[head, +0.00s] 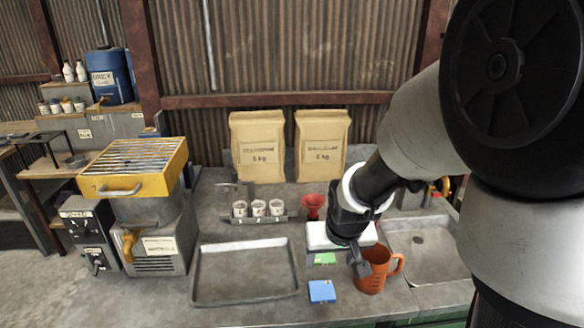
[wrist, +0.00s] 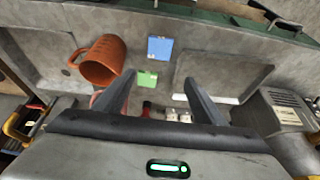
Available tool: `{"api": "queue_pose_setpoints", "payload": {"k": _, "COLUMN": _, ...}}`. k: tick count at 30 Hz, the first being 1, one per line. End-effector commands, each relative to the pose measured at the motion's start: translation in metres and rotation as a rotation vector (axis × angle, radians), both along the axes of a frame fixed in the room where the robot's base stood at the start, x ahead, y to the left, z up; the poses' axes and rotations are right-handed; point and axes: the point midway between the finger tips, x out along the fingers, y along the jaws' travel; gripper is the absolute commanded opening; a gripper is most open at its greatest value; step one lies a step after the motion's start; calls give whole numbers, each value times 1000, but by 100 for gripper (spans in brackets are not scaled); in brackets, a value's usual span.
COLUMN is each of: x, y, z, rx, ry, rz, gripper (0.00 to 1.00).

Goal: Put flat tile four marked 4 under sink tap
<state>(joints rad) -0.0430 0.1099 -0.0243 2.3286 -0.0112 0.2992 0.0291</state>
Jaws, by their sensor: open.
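A blue flat tile (head: 321,291) lies on the counter, left of the orange jug; it also shows in the wrist view (wrist: 159,47). A green flat tile (head: 325,258) lies behind it, and in the wrist view (wrist: 147,78) it is between my fingers' lines. I cannot read a 4 on either tile. My gripper (head: 359,268) is open and empty, above the counter near the jug; its two fingers show in the wrist view (wrist: 162,84). The sink (head: 425,248) is at the right. The tap (head: 441,186) is partly hidden behind my arm.
The orange jug (head: 374,272) stands close to my gripper, between the tiles and the sink. An empty grey tray (head: 246,300) lies left of the tiles. A white block (head: 318,236), a red funnel (head: 313,204) and small cups (head: 257,208) stand behind.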

Motion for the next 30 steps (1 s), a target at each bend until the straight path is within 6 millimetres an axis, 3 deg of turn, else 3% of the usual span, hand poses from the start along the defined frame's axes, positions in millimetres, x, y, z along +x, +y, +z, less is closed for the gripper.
{"api": "queue_pose_setpoints", "payload": {"k": 8, "x": 14, "y": 0, "z": -37, "rx": -1, "ry": 14, "rz": 1, "gripper": 64}}
{"api": "queue_pose_setpoints", "payload": {"k": 18, "x": 40, "y": 0, "z": -105, "rx": -2, "ry": 16, "rz": 0, "gripper": 64}}
{"api": "queue_pose_setpoints", "payload": {"k": 30, "x": 53, "y": -1, "z": -141, "rx": -2, "ry": 14, "rz": -1, "gripper": 64}}
